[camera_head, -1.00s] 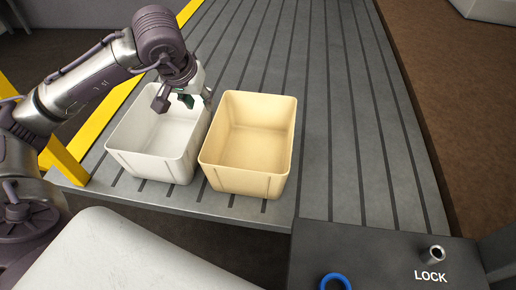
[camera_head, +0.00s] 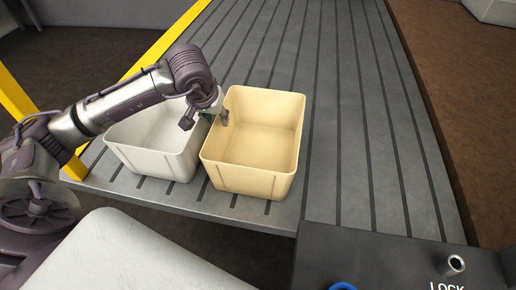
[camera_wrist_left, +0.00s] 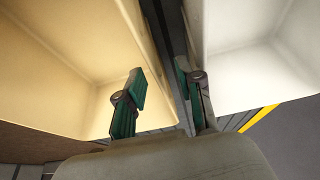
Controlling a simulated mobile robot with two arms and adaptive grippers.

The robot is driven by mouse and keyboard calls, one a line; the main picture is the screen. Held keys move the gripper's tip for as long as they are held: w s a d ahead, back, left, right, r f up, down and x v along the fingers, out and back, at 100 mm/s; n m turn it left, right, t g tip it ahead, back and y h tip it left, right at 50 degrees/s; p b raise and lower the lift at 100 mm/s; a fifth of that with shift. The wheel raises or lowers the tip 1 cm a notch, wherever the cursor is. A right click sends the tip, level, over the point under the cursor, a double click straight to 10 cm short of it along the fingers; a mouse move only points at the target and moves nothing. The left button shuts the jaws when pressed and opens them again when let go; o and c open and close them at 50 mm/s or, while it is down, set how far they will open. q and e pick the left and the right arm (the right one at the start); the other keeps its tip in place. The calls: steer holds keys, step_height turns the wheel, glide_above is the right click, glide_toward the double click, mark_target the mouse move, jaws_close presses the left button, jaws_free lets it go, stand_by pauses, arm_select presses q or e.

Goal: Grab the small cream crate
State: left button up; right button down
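The cream crate (camera_head: 253,180) is an empty, open-topped box standing upright on the slatted grey table. In the left wrist view its inside and near wall (camera_wrist_left: 60,60) fill the left half. My left gripper (camera_head: 206,120) is over its left rim, beside the white crate. In the left wrist view the gripper (camera_wrist_left: 160,78) is open, one finger on the cream crate's inner side and the other over the gap between the crates. I cannot tell whether either finger touches the wall. My right gripper is not in view.
A white crate (camera_head: 150,160) stands close on the left, with only a narrow gap between. The grey slatted table (camera_head: 360,130) is clear to the right and behind. A yellow rail (camera_head: 165,40) runs along its left edge. A dark panel with a LOCK label (camera_head: 400,260) is at front right.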

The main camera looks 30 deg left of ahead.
mark_target(221, 125)
arm_select(q)
steer(key=x, duration=0.4)
steer(key=shift+s+d, duration=0.1)
steer(key=shift+d, duration=0.25)
steer(key=shift+a+f, duration=0.1)
steer(key=shift+f, duration=0.15)
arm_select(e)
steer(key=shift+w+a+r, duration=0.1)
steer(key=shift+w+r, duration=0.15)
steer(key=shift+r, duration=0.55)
arm_select(q)
steer(key=shift+c, duration=0.3)
jaws_close()
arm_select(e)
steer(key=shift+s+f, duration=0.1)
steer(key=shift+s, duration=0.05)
